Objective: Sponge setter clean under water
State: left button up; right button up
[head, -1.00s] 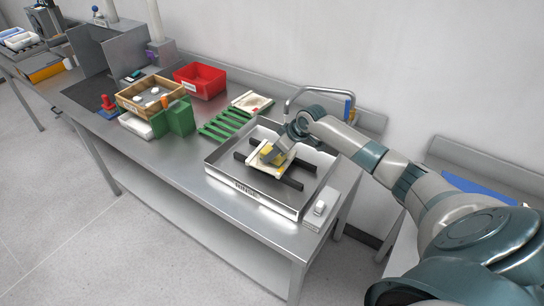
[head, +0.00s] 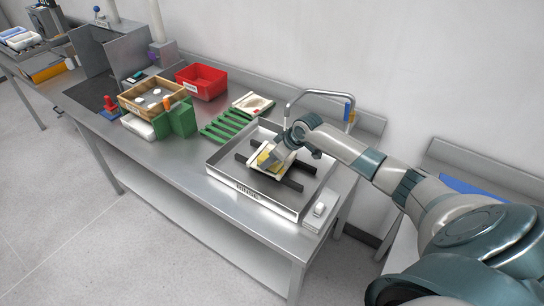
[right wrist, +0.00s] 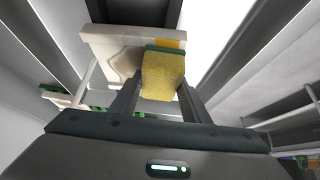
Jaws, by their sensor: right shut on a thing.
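The setter (head: 257,170), a cream-coloured plate, lies on dark bars (head: 290,183) inside the metal rinse tray (head: 222,172). It also shows in the right wrist view (right wrist: 104,44), with a brownish stain on its face. My right gripper (head: 272,160) is over the setter and shut on a yellow sponge with a green layer (right wrist: 163,75). The sponge (head: 263,158) is at the setter's face; whether it presses on it I cannot tell. The faucet (head: 318,93) arches behind the tray. No water stream can be made out. My left gripper is not in view.
A green rack (head: 226,124) and another stained plate (head: 253,103) lie left of and behind the tray. A red bin (head: 203,82), a wooden box (head: 150,92) and a green block (head: 181,117) stand farther left. A small switch box (head: 319,211) sits at the tray's right front.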

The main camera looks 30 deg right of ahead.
jog(key=shift+d, duration=0.1)
jog(key=shift+w+d+b, duration=0.3)
jog(key=shift+d+b, duration=0.15)
jog(key=shift+d, duration=0.15)
jog(key=shift+w+d+b, duration=0.3)
jog(key=shift+d+b, duration=0.1)
jog(key=shift+d, duration=0.15)
jog(key=shift+d+f, duration=0.1)
jog(key=shift+w+d+b, duration=0.25)
jog(key=shift+d+b, duration=0.2)
jog(key=shift+d, duration=0.05)
jog(key=shift+w+d+b, duration=0.3)
jog(key=shift+w+d, duration=0.05)
jog(key=shift+d, duration=0.25)
jog(key=shift+d, duration=0.1)
